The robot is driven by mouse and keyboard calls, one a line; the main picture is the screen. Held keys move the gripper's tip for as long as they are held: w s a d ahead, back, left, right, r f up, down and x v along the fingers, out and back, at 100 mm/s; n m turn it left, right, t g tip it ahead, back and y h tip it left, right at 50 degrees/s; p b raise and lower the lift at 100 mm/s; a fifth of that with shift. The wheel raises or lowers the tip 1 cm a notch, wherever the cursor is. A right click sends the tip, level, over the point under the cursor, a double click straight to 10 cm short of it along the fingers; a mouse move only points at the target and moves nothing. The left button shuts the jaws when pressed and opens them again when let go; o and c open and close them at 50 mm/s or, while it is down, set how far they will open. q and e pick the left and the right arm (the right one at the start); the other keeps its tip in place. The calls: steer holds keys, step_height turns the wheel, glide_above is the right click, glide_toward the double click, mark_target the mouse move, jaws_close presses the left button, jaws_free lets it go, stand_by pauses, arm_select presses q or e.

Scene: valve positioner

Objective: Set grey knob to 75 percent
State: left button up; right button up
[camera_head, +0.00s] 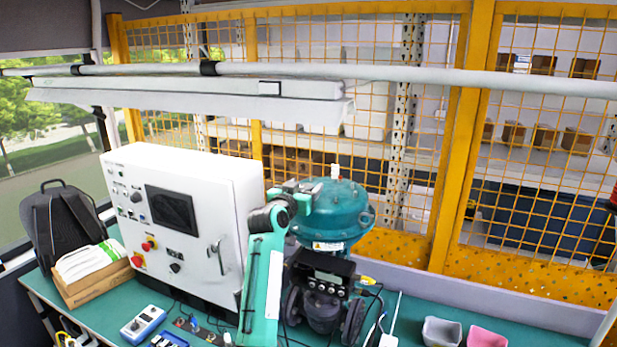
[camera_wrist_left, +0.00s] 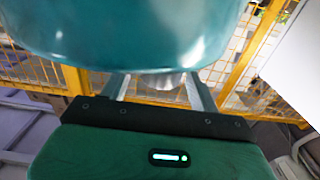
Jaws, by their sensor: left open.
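The valve positioner (camera_head: 330,277), a black box with a small display, is mounted below a teal domed actuator (camera_head: 335,215). I cannot clearly make out a grey knob in the head view. My left gripper (camera_head: 303,188) is at the upper left side of the dome. In the left wrist view the gripper (camera_wrist_left: 160,88) is open, its two fingers apart. The dome (camera_wrist_left: 130,35) fills the upper part there. A blurred silvery rounded part shows between the fingers; I cannot tell whether it is the knob. My right gripper is out of view.
A white control cabinet (camera_head: 185,225) with buttons and a dark screen stands left of my arm. A blue device (camera_head: 143,322), a grey cup (camera_head: 441,332) and a pink cup (camera_head: 487,338) are near the bench's front. Yellow mesh fencing (camera_head: 462,130) runs behind.

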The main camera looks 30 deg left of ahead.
arm_select(q)
steer(key=shift+w+r+p, duration=0.15)
steer(key=shift+w+p, duration=0.2)
steer(key=shift+w, duration=1.15)
steer(key=shift+c, duration=0.4)
steer(key=c, duration=0.9)
steer(key=shift+a+f, duration=0.1)
steer(key=shift+f, duration=0.15)
steer(key=m+h+b, duration=0.2)
steer(key=h+b, duration=0.1)
steer(key=b, duration=0.2)
steer(key=m+g+h+b, duration=0.1)
steer(key=m+h+b, duration=0.1)
steer(key=b, duration=0.3)
steer(key=d+m+g+h+b, duration=0.1)
steer(key=m+h+b, duration=0.1)
steer(key=h+b, duration=0.3)
steer(key=shift+s+f+m, duration=0.15)
steer(key=shift+m, duration=0.25)
steer(key=shift+s+d+r+m+g+h+b, duration=0.1)
steer(key=shift+r+m+g+h+b, duration=0.1)
steer(key=shift+m+g+h+b, duration=0.75)
steer(key=shift+r+g+h+b, duration=0.1)
steer(key=shift+g+h+b, duration=0.15)
steer(key=shift+h+b, duration=0.2)
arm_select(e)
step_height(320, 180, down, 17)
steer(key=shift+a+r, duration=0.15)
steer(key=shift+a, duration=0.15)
